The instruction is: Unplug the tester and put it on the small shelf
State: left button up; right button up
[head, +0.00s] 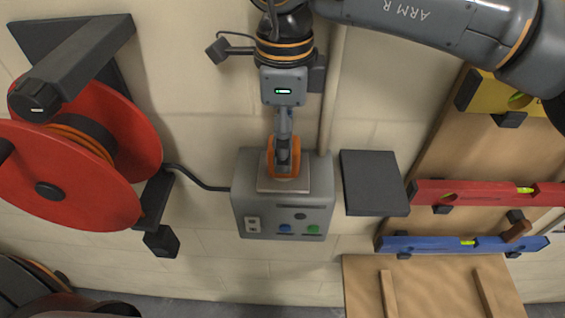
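The tester (294,169) is a small orange block at the top of a grey wall box (244,208). It sits by a pale plate on the box; the plug joint is hidden. My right gripper (283,155) comes down from above, with its fingers in front of the orange body. I see the fingers nearly edge-on, so their gap and grip are unclear. The small shelf (375,183) is a dark, bare slab on the wall just right of the box. My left gripper is out of view.
A red cable reel (75,205) on a dark bracket stands out at left, its cable running to the box. Racked red (480,193) and blue (430,244) levels hang at right. A wooden board (435,285) is below. The space above the shelf is clear.

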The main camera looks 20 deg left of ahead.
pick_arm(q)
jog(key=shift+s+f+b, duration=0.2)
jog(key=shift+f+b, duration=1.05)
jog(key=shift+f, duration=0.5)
pick_arm(e)
jog(key=shift+f, duration=1.9)
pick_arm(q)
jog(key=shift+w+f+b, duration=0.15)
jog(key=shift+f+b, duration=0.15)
pick_arm(e)
jog(key=shift+c, duration=0.4)
grip_shut()
jog(key=shift+r, duration=0.1)
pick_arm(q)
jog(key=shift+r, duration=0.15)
pick_arm(e)
jog(key=shift+r, duration=0.1)
pick_arm(q)
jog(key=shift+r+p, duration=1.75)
jog(key=shift+p, duration=0.15)
pick_arm(e)
jog(key=shift+r, duration=2.9)
